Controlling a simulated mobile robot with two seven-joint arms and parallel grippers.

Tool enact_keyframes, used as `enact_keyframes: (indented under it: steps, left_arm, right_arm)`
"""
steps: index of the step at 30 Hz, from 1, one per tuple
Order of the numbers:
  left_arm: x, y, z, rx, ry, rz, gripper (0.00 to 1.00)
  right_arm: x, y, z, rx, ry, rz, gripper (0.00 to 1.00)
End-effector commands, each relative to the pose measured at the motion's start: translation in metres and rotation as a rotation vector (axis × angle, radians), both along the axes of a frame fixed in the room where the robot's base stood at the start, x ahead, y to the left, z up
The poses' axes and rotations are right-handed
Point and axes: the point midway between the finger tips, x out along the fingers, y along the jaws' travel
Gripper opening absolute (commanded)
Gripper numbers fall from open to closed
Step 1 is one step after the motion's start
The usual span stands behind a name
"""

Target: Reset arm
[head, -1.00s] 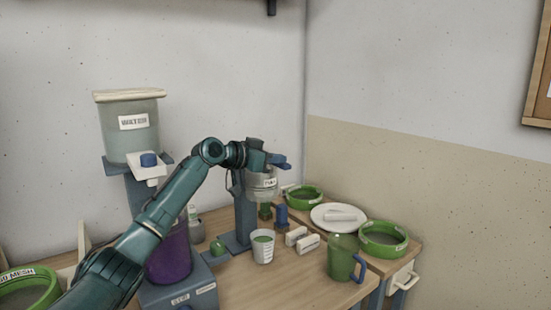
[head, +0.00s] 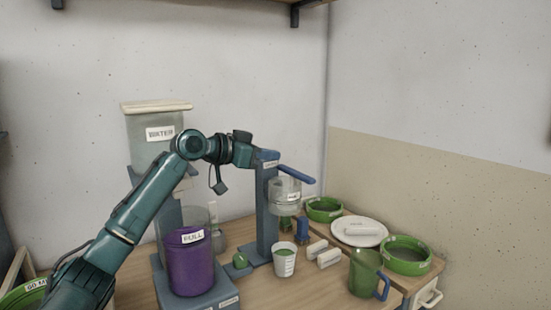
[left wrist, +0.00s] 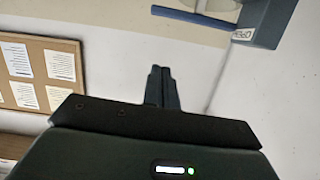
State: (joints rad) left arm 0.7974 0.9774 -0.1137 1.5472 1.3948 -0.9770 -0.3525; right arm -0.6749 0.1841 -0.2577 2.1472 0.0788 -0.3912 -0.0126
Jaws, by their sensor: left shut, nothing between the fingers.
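My left arm comes in from the lower left and bends at a high joint, with its wrist reaching right. My left gripper (head: 246,152) is in the air at the top of the blue dispenser stand (head: 267,215), and its fingertips are hard to make out in the head view. In the left wrist view the two fingers (left wrist: 162,86) are shut together with nothing between them. The stand's blue lever (head: 297,174) is to the right of the gripper, above a clear hopper (head: 285,190). It also shows in the left wrist view (left wrist: 192,18). My right gripper is not in view.
A purple bucket (head: 190,265) and a water tank (head: 150,140) stand near my arm. The air above the right tables is free.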

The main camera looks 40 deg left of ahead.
Motion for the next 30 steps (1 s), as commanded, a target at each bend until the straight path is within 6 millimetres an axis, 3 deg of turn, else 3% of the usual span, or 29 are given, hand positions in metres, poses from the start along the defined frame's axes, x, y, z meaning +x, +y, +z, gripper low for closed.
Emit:
enact_keyframes:
  steps: [14,17,20,24,28,30]
  left_arm:
    - [0.000,0.000,0.000,0.000,0.000,0.000,0.00]
    - [0.003,-0.005,-0.012,0.002,0.014,0.000,0.00]
    - [0.010,-0.020,-0.048,0.014,0.055,0.003,0.00]
    - [0.011,-0.056,-0.133,0.041,0.134,0.009,0.00]
    - [-0.008,-0.097,-0.217,0.063,0.201,0.012,0.00]
    - [-0.028,-0.121,-0.260,0.069,0.232,0.013,0.00]
  right_arm:
    - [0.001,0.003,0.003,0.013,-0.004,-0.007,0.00]
    - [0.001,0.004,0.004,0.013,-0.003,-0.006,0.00]
    - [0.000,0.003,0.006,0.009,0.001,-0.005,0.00]
    - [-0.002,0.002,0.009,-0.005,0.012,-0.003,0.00]
    - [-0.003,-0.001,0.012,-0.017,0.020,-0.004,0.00]
    - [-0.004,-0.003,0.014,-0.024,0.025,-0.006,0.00]
